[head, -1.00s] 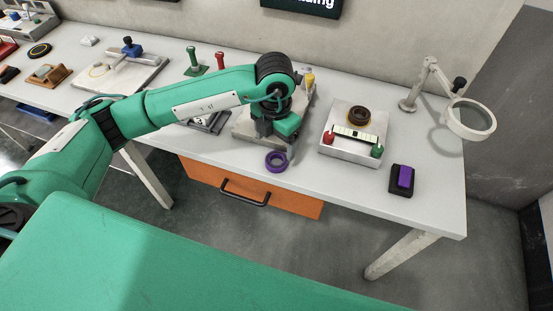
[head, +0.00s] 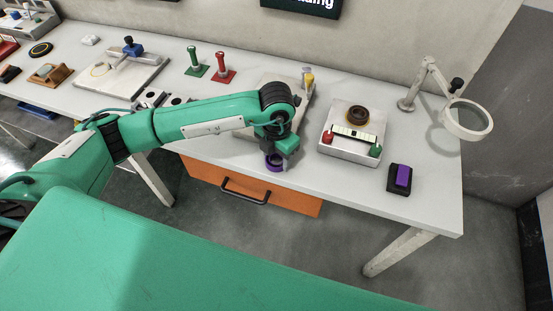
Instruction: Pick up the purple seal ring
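The purple seal ring (head: 275,166) lies near the front edge of the grey-white table, just above the orange drawer. My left gripper (head: 276,158) points down right over the ring, with its fingertips at the ring's level or slightly above. The gripper covers the upper part of the ring. I cannot tell whether the fingers touch the ring or how far apart they are. My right gripper is not in view.
A grey box with a brown ring, red and green knobs (head: 349,140) stands right of the gripper. A purple block on a black base (head: 400,180) lies near the right front. A magnifier lamp (head: 466,120) stands far right. Red and green stands (head: 222,70) are at the back.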

